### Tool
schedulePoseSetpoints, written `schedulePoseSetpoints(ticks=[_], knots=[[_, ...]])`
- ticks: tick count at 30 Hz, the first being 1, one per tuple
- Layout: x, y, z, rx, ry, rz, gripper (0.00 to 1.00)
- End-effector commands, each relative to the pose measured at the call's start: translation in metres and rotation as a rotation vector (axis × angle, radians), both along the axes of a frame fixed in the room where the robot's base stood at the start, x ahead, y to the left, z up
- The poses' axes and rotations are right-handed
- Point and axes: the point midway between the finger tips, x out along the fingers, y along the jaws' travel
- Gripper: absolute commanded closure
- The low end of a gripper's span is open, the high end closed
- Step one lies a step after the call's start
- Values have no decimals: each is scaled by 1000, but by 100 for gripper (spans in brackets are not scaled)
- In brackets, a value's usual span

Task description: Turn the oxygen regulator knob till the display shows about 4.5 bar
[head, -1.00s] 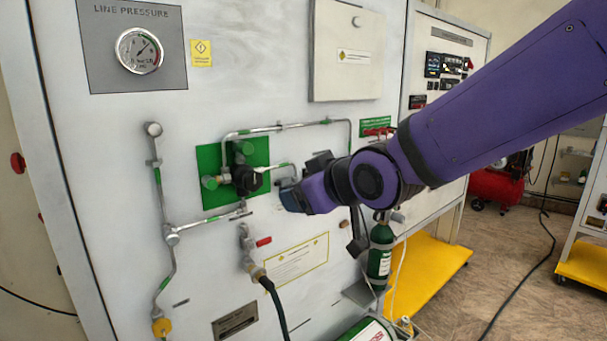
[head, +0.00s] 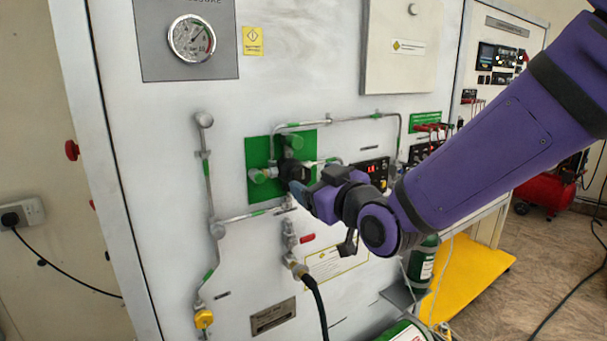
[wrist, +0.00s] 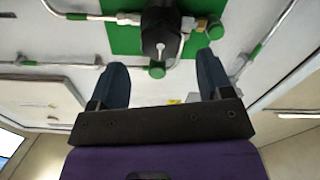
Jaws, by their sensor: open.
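The black regulator knob (head: 293,171) sits on a green plate (head: 258,150) on the white panel. In the wrist view the knob (wrist: 161,30) points toward me with a pale line on its face. My gripper (head: 298,190) is close in front of the knob in the head view, partly covering it. In the wrist view my gripper (wrist: 163,61) is open and empty, its two dark blue fingers left and right of the knob's line. I cannot tell whether the fingertips reach around it. The red-digit display (head: 371,169) is lit, but its digits are too small to read surely.
Metal pipes (head: 345,119) run around the green plate. A red-handled valve with a black hose (head: 314,295) hangs below. A round pressure gauge (head: 191,38) is at upper left. A green cylinder (head: 421,262) stands right, below my arm.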

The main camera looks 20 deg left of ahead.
Motion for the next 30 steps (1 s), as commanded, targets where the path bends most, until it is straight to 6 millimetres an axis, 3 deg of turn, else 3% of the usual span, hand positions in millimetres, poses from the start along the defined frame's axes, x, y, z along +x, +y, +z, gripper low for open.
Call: schedulePoseSetpoints(ticks=[9,22,28,30], knots=[[29,34,0,-2,0,1,27],[35,41,0,-2,1,0,27],[35,41,0,-2,1,0,71],[35,41,0,-2,1,0,77]])
